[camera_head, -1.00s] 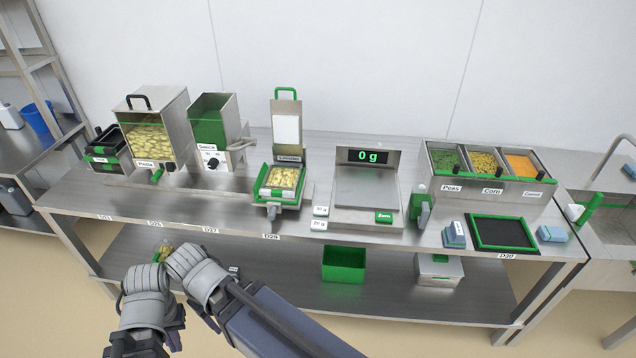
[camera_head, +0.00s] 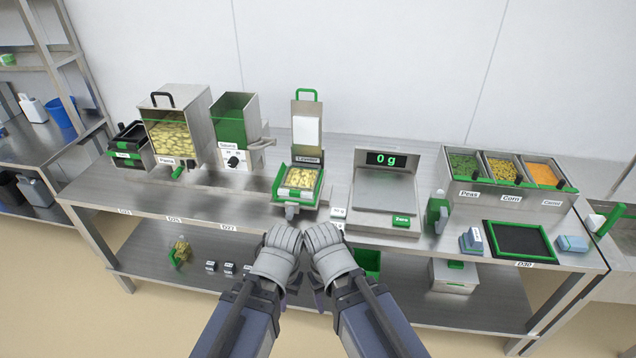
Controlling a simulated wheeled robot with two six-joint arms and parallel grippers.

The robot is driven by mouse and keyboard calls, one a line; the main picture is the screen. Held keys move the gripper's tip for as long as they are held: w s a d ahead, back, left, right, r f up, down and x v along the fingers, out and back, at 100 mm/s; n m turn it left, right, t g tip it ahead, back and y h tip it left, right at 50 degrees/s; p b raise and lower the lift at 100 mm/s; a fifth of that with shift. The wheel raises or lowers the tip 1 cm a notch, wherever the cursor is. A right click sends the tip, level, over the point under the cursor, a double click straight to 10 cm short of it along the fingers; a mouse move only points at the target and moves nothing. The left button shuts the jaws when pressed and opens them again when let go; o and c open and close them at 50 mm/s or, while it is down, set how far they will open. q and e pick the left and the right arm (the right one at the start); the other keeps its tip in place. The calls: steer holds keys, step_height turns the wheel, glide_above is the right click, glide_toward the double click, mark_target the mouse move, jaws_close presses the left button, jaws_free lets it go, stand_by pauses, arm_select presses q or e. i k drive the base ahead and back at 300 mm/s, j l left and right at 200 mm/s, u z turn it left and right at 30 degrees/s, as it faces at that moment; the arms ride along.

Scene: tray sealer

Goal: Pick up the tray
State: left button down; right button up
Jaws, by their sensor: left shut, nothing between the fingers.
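A tray filled with pale yellow food (camera_head: 301,179) sits in the green-edged holder of the sealer (camera_head: 306,135), whose upright lid stands raised behind it. My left gripper (camera_head: 283,238) is shut and empty. It is in front of the sealer at the counter's front edge in the picture, apart from the tray. My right gripper (camera_head: 321,237) is close beside it on the right. Its fingers are too small and foreshortened to tell if they are open. Black trays with green parts (camera_head: 128,148) are stacked at the counter's left end.
A pasta dispenser (camera_head: 176,135) and a green-fronted sauce dispenser (camera_head: 233,125) stand left of the sealer. A scale (camera_head: 385,195) reading 0 g is on its right. Peas, corn and carrot bins (camera_head: 507,178) and a black green-rimmed mat (camera_head: 520,242) lie further right. The lower shelf holds a green bin (camera_head: 368,263).

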mark_target(299, 180)
steer(key=i+j+z, duration=0.1)
steer(key=i+z, duration=0.25)
steer(key=i, duration=0.65)
